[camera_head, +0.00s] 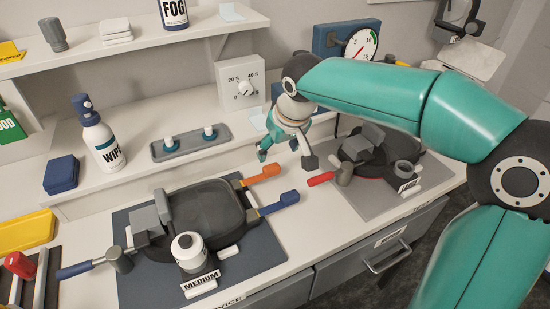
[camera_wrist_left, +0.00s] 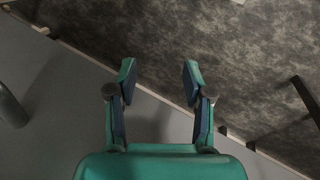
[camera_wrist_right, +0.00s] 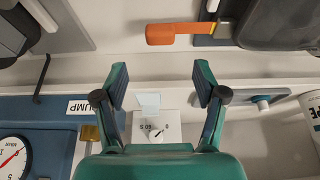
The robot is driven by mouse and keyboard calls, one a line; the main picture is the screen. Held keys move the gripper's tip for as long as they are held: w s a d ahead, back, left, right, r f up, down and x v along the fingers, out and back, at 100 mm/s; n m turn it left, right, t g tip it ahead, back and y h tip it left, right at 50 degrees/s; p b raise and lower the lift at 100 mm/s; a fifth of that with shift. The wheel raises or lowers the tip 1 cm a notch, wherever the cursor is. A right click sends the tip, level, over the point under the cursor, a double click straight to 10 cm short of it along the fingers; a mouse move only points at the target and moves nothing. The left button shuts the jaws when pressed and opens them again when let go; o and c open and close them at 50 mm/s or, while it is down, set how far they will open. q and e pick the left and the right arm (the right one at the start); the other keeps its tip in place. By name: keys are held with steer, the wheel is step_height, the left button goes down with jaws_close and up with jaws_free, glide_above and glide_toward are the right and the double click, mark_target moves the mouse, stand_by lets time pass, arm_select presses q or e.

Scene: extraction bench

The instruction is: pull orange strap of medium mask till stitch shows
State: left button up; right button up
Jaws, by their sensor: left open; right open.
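The medium mask (camera_head: 203,212) lies on a dark blue mat behind the MEDIUM label (camera_head: 201,281). Its orange strap (camera_head: 262,174) sticks out at the upper right, above a blue strap (camera_head: 279,203). The orange strap also shows in the right wrist view (camera_wrist_right: 174,33), lying straight; I make out no stitch on it. My right gripper (camera_head: 287,158) is open and empty, just beyond and right of the orange strap, apart from it. In the right wrist view its fingers (camera_wrist_right: 160,74) are spread below the strap. My left gripper (camera_wrist_left: 159,70) is open and empty; the head view does not show it.
A second mask (camera_head: 372,145) with a red-handled part (camera_head: 321,179) lies on a grey mat at right. A tray (camera_head: 190,142), a WIPE bottle (camera_head: 98,135), a dial box (camera_head: 241,83) and a pressure gauge (camera_head: 361,45) stand behind.

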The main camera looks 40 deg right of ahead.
steer(key=shift+v, duration=1.65)
